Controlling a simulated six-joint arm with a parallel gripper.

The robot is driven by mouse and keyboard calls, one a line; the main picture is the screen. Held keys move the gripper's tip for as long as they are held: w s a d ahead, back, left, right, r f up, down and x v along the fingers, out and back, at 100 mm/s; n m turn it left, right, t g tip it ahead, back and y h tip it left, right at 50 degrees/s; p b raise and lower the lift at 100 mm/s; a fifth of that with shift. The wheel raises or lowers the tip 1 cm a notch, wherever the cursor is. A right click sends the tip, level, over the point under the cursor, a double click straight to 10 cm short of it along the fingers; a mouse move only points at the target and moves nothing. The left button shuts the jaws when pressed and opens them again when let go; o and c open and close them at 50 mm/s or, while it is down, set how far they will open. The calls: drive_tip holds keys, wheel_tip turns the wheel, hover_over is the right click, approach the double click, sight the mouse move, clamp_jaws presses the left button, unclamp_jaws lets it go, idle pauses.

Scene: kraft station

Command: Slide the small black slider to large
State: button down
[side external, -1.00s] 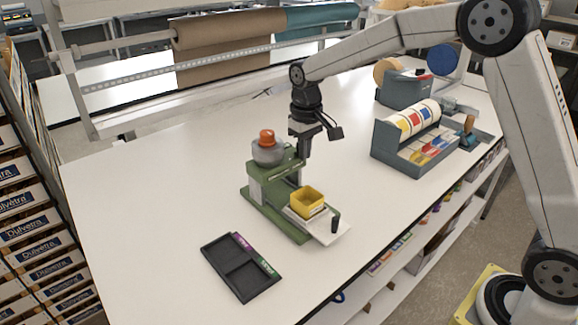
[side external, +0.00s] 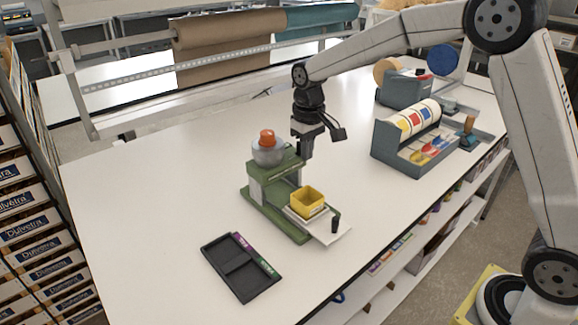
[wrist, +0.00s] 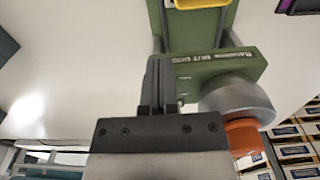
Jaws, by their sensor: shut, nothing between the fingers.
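A green dosing machine (side external: 257,192) stands on the white table, with a grey bowl (side external: 268,154) and orange knob (side external: 267,137) on top. In the wrist view its green top plate (wrist: 215,72) carries white lettering and small marks along the edge by my fingers. The small black slider cannot be made out; my fingers may hide it. My gripper (side external: 307,156) is shut and empty, pointing down at the right end of the top plate. In the wrist view its fingers (wrist: 157,62) are beside the plate's edge; whether they touch it I cannot tell.
A yellow cup (side external: 307,198) sits on the machine's pale plate, near a black upright handle (side external: 335,223). A black two-part tray (side external: 232,262) lies in front. A grey dispenser with coloured rolls (side external: 385,148) stands to the right. The table left of the machine is clear.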

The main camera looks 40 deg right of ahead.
wheel_tip(320, 180, up, 7)
idle(1.1)
drive_tip(key=shift+s+f, duration=0.1)
